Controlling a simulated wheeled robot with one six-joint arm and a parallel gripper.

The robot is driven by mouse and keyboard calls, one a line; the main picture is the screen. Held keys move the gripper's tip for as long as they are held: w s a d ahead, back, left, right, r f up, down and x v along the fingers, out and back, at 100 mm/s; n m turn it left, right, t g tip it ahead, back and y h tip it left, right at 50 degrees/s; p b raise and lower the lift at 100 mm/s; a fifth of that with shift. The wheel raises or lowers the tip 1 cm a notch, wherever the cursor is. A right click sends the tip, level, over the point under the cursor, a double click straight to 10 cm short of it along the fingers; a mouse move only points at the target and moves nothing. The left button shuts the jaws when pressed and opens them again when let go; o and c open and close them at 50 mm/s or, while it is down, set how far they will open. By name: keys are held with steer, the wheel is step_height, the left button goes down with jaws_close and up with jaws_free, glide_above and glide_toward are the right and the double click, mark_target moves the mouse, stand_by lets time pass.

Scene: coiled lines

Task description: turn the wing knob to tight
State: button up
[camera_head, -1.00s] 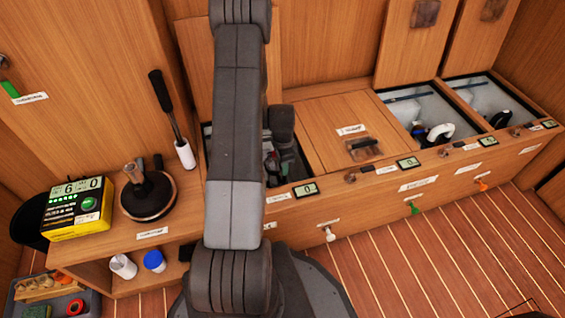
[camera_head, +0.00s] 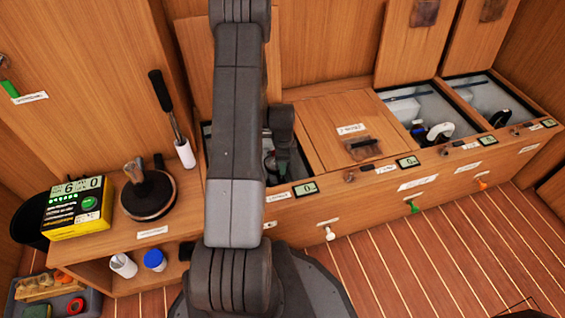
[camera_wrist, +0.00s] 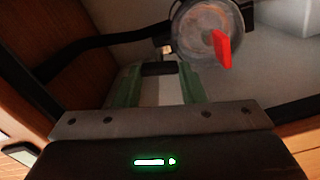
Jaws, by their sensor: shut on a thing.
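In the wrist view a round, clear-topped housing (camera_wrist: 205,32) has a red wing-shaped piece (camera_wrist: 223,47) standing on its lid, slanting down to the right. My gripper (camera_wrist: 158,72) points into an open locker, with its two green fingers below and left of that housing. The fingers are shut on a small dark piece (camera_wrist: 160,69) with a pale part below it. I cannot tell whether this dark piece is the wing knob. The red piece is outside the fingers. In the head view my arm hides most of this locker.
A black hose (camera_wrist: 110,42) crosses the locker near the fingers. In the head view a closed wooden lid (camera_head: 345,122) lies right of the locker. Two open lockers with hoses are farther right. A yellow box (camera_head: 77,207) and a round wooden-handled tool (camera_head: 148,195) stand on the left bench.

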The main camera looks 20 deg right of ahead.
steer(key=o, duration=1)
step_height(320, 180, up, 14)
steer(key=p, duration=0.4)
steer(key=shift+f+p, duration=0.1)
steer(key=shift+p, duration=0.3)
step_height(320, 180, down, 14)
steer(key=b, duration=0.4)
steer(key=shift+b, duration=0.4)
